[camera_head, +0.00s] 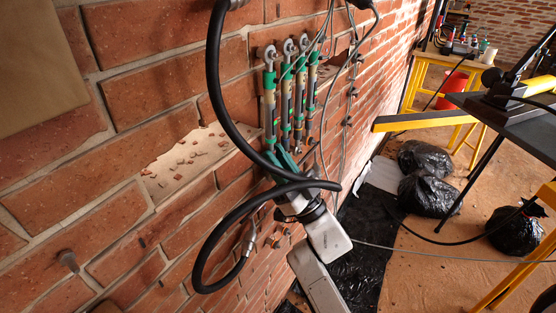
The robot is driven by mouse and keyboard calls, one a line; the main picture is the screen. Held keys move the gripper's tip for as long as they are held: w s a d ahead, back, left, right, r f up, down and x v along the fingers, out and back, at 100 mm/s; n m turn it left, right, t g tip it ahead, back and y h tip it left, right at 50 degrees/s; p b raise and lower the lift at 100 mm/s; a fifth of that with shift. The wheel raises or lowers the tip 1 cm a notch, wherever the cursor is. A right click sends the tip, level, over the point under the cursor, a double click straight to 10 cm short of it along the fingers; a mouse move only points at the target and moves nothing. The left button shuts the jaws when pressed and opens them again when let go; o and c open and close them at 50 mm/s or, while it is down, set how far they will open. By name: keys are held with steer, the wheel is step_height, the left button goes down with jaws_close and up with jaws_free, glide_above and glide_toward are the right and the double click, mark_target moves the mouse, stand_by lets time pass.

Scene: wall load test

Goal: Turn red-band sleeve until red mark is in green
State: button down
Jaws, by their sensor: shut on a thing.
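Several slim load-test rods (269,100) with grey bodies, green bands and ring tops hang side by side on the brick wall. My gripper (283,158) comes up from below with green fingers and is shut at the lower end of the rods, apparently on a sleeve there. The fingers and a black hose cover the held part. I cannot make out the red band, the red mark or the green zone at this size.
A thick black hose (215,75) loops in front of the wall and my wrist. Thin grey cables run beside the rods. A bolt (67,260) sticks out at lower left. Black bags (425,160), a yellow trestle (425,122) and a dark table (510,115) stand at right.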

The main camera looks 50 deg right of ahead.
steer(key=shift+a+m+h+b, duration=0.1)
steer(key=shift+m+h+b, duration=0.55)
steer(key=shift+h, duration=1.15)
steer(key=shift+m, duration=0.25)
steer(key=c, duration=1.3)
jaws_free()
steer(key=v, duration=1.1)
steer(key=shift+r+b, duration=0.15)
steer(key=shift+b, duration=0.15)
steer(key=shift+s+a, duration=0.1)
